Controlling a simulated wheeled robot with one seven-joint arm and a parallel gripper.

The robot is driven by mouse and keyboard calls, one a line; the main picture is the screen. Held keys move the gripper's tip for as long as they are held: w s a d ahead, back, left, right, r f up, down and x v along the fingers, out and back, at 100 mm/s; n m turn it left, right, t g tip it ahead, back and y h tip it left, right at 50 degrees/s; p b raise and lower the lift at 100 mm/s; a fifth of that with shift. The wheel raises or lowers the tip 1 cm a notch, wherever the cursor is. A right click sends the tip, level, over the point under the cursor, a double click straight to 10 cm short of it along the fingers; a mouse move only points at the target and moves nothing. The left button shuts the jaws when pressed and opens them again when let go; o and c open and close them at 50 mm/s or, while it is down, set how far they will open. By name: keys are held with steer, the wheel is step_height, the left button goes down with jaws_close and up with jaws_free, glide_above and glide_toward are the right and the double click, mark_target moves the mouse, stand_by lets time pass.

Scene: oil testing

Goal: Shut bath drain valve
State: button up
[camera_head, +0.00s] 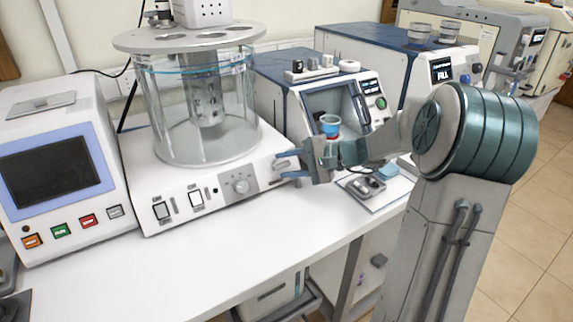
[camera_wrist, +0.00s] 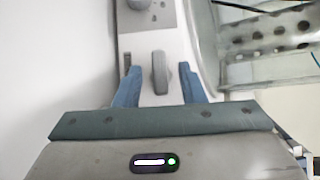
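The bath is a clear glass vessel (camera_head: 170,115) on a white base (camera_head: 225,208) with a front control panel. In the wrist view, the drain valve handle (camera_wrist: 160,72), a grey oblong lever, stands upright in the picture on the light panel. My gripper (camera_head: 289,164) is at the right end of the bath's front panel. In the wrist view my gripper (camera_wrist: 160,78) has its two blue fingers apart, one on each side of the lever, with visible gaps. The fingers hide most of the valve in the head view. I cannot tell how deep the fingertips reach.
A grey knob (camera_head: 240,184) and switches (camera_head: 162,211) are on the bath's panel. A screen unit (camera_head: 75,222) stands to the left. A blue-topped tester (camera_head: 380,121) with a blue cup (camera_head: 330,124) stands close behind my gripper. A small tray (camera_head: 391,194) lies below my wrist. The front counter is clear.

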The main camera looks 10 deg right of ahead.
steer(key=v, duration=1.3)
steer(key=s+a+n+g+h+p, duration=0.3)
steer(key=s+a+g+h, duration=0.15)
steer(key=s+a, duration=0.4)
steer(key=s+a+n+h+p, duration=0.3)
steer(key=s+n+h, duration=0.3)
steer(key=s, duration=0.6)
steer(key=shift+a+f+h, duration=0.3)
steer(key=shift+a+h, duration=0.15)
steer(key=shift+h, duration=0.4)
steer(key=shift+s+t, duration=0.15)
steer(key=shift+t, duration=0.1)
